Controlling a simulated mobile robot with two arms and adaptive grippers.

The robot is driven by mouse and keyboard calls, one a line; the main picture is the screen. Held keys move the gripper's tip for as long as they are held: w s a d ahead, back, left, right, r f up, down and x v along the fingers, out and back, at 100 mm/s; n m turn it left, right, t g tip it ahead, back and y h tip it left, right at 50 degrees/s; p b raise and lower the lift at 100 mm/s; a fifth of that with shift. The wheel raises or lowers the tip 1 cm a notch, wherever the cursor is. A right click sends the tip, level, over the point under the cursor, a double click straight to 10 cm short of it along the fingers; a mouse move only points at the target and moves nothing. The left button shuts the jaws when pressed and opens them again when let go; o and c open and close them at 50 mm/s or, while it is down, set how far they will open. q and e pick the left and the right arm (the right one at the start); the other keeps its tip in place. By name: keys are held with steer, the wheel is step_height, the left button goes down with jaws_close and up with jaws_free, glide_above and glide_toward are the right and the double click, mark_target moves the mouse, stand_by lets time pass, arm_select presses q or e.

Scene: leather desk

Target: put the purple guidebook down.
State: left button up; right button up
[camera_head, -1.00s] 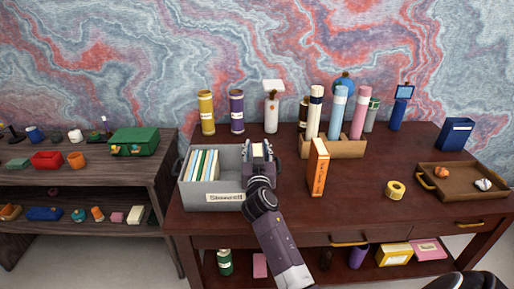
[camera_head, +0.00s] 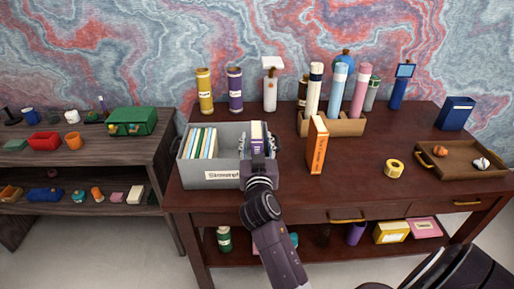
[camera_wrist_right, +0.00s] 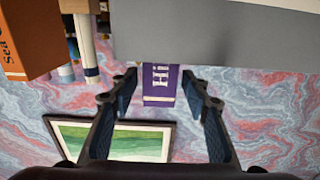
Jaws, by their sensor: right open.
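The purple guidebook (camera_head: 257,133) stands upright at the right end of the grey box (camera_head: 205,180), with its top above the rim. In the right wrist view the purple guidebook (camera_wrist_right: 160,84) shows white letters on its spine, and its lower part is hidden by the grey box wall (camera_wrist_right: 210,40). My right gripper (camera_head: 258,145) is open at the box's right end, with one finger on each side of the book. In the right wrist view a gap shows between each finger of the right gripper (camera_wrist_right: 160,88) and the book. My left gripper is not in view.
Several thin books (camera_head: 203,142) stand in the box's left part. An orange book (camera_head: 317,145) stands on the desk to the right, before a wooden holder (camera_head: 345,126) of tubes. Yellow tape (camera_head: 394,168) and a brown tray (camera_head: 455,170) lie further right.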

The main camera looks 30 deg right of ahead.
steer(key=shift+v, duration=1.45)
